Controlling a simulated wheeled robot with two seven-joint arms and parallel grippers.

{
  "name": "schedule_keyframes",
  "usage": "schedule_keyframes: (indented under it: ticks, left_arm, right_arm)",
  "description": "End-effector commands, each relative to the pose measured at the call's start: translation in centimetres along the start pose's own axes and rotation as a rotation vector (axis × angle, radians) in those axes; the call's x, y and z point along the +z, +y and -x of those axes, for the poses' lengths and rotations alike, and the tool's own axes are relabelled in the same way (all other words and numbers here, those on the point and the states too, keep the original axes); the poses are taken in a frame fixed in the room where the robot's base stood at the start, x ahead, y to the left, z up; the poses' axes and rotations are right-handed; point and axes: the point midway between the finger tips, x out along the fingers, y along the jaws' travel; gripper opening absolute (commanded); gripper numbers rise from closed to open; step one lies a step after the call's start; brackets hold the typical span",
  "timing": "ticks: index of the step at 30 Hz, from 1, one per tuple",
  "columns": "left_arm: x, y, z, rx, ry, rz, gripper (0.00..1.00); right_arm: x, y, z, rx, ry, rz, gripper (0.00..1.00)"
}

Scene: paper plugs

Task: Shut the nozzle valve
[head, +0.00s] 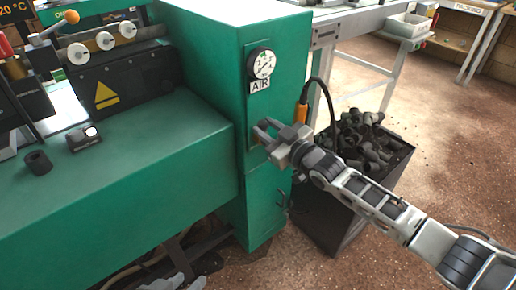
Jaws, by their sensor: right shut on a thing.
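My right gripper (265,135) reaches in from the right to the front of the green cabinet, below the AIR gauge (261,63). It is shut on a small part there. The fingers mostly hide that part, so I cannot clearly tell whether it is the nozzle valve's handle or how it is turned. An orange grip (301,112) on a looped black hose (323,84) hangs at the cabinet's right side, just above and behind my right gripper. Pale pieces at the bottom edge may be my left gripper (186,281); they are cut off, and their opening cannot be made out.
A dark bin (332,228) full of black plugs stands right of the cabinet, under my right arm. A black plug (38,163) and a small dark block (84,138) lie on the green machine top. A lever with an orange knob (71,17) is at upper left.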

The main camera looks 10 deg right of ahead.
Motion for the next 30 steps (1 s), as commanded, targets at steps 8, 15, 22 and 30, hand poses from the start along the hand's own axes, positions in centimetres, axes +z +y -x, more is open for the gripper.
schedule_keyframes:
  ticks: [8,15,22,30]
  left_arm:
    - [0.0,0.0,0.0,0.000,0.000,0.000,0.36]
    - [0.4,-0.1,-0.3,0.000,0.000,0.000,0.36]
    - [0.5,-0.1,-0.4,0.000,0.000,0.000,0.36]
    - [0.5,-0.1,-0.4,0.000,0.000,0.000,0.36]
  right_arm:
    - [0.1,0.4,0.0,0.001,-0.003,-0.045,0.16]
    - [0.3,1.2,0.0,0.002,-0.003,-0.175,0.16]
    - [0.3,1.7,0.0,0.001,-0.003,-0.264,0.16]
    - [0.3,1.6,0.0,0.001,-0.002,-0.262,0.51]
